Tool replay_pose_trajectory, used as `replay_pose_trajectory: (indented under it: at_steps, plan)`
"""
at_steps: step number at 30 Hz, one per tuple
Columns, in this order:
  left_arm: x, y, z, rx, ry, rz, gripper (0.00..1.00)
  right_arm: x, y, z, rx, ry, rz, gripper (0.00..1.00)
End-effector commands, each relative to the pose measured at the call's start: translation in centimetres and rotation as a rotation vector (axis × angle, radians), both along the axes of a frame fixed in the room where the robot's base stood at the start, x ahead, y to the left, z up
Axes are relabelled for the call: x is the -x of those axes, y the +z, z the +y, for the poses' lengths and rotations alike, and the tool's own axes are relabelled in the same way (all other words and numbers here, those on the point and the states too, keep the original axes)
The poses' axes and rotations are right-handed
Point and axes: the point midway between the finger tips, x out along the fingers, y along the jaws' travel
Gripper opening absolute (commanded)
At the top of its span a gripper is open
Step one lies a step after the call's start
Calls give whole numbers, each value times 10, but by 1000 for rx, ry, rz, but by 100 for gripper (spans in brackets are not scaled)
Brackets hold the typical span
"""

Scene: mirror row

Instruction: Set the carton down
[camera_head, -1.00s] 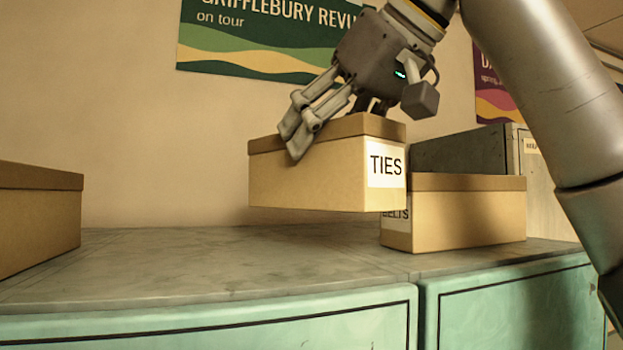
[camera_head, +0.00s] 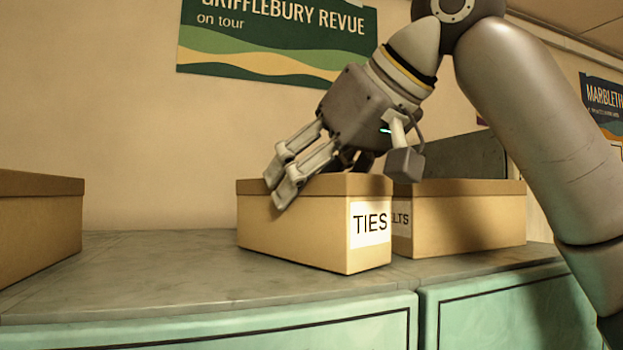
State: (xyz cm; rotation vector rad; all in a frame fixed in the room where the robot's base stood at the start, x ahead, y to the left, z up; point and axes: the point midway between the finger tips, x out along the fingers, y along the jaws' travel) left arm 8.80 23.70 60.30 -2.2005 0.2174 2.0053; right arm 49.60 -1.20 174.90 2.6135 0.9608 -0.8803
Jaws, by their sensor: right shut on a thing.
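The carton labelled TIES (camera_head: 297,231) is a tan box with a brown lid, upright at the middle of the grey counter top (camera_head: 180,262). Its underside is at the counter's surface; I cannot tell whether its full weight rests there. My right gripper (camera_head: 283,188) comes down from the upper right and is shut on the carton, with fingers over its lid and near side. The far finger is partly hidden behind the lid. My left gripper is not in view.
A similar carton labelled BELTS (camera_head: 465,218) stands just right of and behind the TIES carton, its label partly covered. Another tan carton (camera_head: 38,230) stands at the left edge. A grey box (camera_head: 465,156) is behind. Counter between the left and middle cartons is clear.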

Motion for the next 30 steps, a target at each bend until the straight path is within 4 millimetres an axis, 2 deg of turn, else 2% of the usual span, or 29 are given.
replay_pose_trajectory:
  at_steps: [2, 3, 8, 20, 23, 30]
  plan:
    - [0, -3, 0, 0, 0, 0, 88, 0, -3, 0, -1, 0, -1, 31]
    - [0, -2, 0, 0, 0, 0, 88, 0, -3, 0, 0, 0, 0, 65]
    - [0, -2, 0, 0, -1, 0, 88, 0, -2, 0, 0, 0, 0, 84]
    - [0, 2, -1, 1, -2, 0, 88, 0, 3, 0, 0, 1, -1, 84]
    - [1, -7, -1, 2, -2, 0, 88, 8, 7, -6, -1, -1, -3, 84]
    - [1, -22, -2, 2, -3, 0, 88, 39, 37, -32, -2, 0, -4, 84]
